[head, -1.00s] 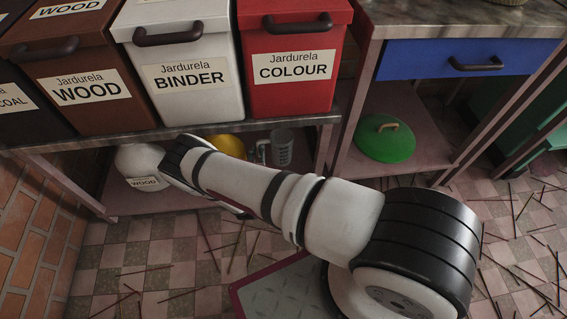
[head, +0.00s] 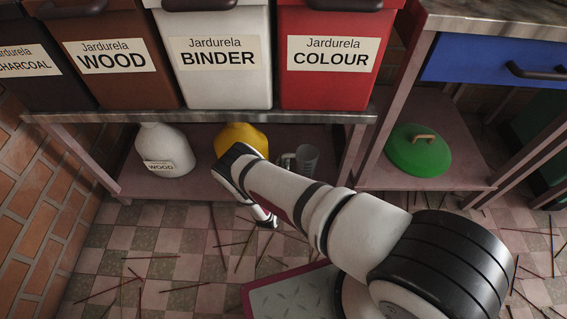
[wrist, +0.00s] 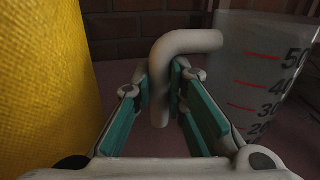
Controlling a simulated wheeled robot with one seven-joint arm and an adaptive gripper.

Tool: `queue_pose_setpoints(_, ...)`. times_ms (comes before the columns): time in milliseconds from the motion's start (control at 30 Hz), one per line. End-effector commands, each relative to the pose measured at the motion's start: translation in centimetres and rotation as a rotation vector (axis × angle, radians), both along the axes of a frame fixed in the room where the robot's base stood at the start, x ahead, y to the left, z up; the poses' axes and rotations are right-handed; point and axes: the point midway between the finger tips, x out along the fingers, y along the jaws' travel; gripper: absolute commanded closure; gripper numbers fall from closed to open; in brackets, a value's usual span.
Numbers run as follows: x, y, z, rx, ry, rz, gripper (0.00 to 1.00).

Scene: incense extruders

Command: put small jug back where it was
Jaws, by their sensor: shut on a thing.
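The small jug (head: 306,158) is grey and see-through, and it is upright on the lower shelf (head: 205,185), right of the yellow jug. In the wrist view it is at the right (wrist: 268,75), with red marks and dark numbers. Its pale bent handle (wrist: 161,85) stands between the green pads of my gripper (wrist: 163,90), which is shut on it. In the head view my arm hides the gripper. I cannot tell whether the jug's base touches the shelf.
The yellow jug (head: 243,137) is close on the gripper's left, partly hidden by my arm. A white jug labelled WOOD (head: 165,152) stands further left. The worktop with bins (head: 331,80) is overhead. A green lid (head: 418,150) lies to the right. Sticks litter the floor.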

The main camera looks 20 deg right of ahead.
Motion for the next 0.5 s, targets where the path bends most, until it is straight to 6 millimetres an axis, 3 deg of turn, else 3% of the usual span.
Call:
queue_pose_setpoints(300, 0.03, 0.04, -0.16, 0.0, -0.001, 0.0, 1.0)
queue_pose_setpoints(333, 0.03, 0.04, -0.16, 0.0, -0.001, 0.0, 0.82)
queue_pose_setpoints(400, 0.04, 0.03, -0.14, 0.0, -0.001, 0.0, 0.67)
queue_pose_setpoints(500, 0.03, 0.02, -0.14, 0.0, -0.001, 0.0, 0.67)
